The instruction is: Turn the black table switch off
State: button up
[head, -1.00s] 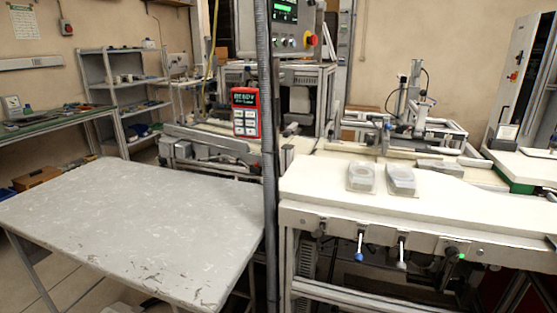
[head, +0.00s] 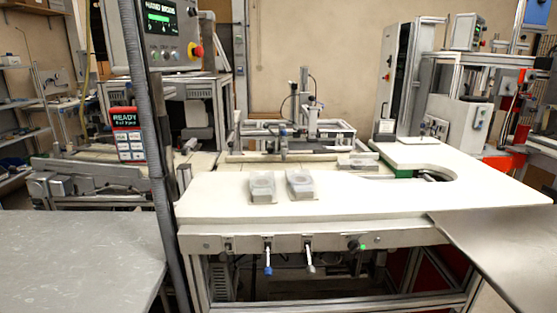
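A small black switch (head: 354,243) sits on the front rail of the white worktable (head: 400,202), right of the middle of the view. My gripper is not in view.
Two clear boxes (head: 262,186) stand on the white worktable. A grey table (head: 80,255) is at the left front and a metal table (head: 505,255) at the right front. A grey post (head: 150,150) stands at the left. A control panel (head: 165,35) hangs at upper left.

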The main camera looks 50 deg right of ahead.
aim_at(354, 246)
jog(key=z, duration=0.85)
